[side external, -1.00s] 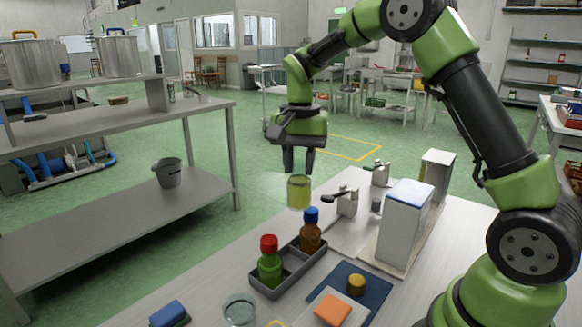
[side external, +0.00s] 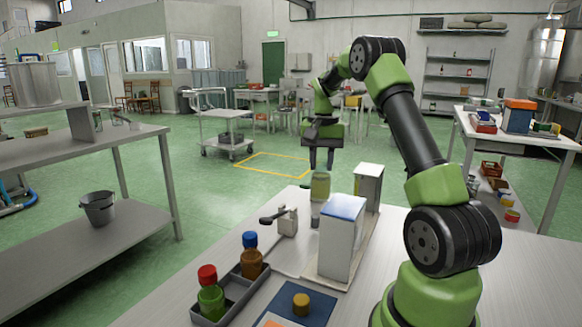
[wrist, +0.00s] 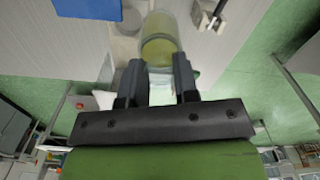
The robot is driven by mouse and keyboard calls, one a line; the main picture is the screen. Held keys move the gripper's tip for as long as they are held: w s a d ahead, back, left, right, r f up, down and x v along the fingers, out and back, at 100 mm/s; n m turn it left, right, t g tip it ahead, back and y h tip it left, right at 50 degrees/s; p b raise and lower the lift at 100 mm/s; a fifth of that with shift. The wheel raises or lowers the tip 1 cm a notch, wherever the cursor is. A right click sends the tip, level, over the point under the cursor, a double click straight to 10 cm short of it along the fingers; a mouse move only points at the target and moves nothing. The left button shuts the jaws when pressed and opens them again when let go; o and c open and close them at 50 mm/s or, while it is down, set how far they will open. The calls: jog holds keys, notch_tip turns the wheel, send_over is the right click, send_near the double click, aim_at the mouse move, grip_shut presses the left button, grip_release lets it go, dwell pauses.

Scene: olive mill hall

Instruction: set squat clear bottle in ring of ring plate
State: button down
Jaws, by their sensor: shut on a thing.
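The squat clear bottle (side external: 320,185) holds yellow-green liquid and hangs below my gripper (side external: 321,166), which is shut on its top. In the side view it appears just behind and left of a white box with a blue top (side external: 342,235). In the wrist view the bottle (wrist: 162,45) lies beyond the fingertips of my gripper (wrist: 158,85), over the pale bench. It is above a small grey cylinder (side external: 316,213); whether they touch is unclear. I cannot clearly make out the ring plate or its ring in either view.
In front, a grey tray (side external: 232,291) holds a red-capped green bottle (side external: 210,297) and a blue-capped brown bottle (side external: 251,262). A blue mat (side external: 280,304) lies nearby.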

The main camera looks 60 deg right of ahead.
jog(key=s+d, duration=0.6)
notch_tip(320, 180, down, 9)
jog(key=shift+a+m, duration=0.2)
jog(key=shift+m, duration=0.2)
dwell(0.8)
jog(key=shift+s+f, duration=0.1)
jog(key=shift+f, duration=0.45)
dwell(1.0)
jog(key=shift+f, duration=0.55)
jog(key=shift+f, duration=0.2)
jog(key=shift+f, duration=0.25)
dwell(0.3)
jog(key=c, duration=0.5)
grip_release()
jog(key=shift+c, duration=0.2)
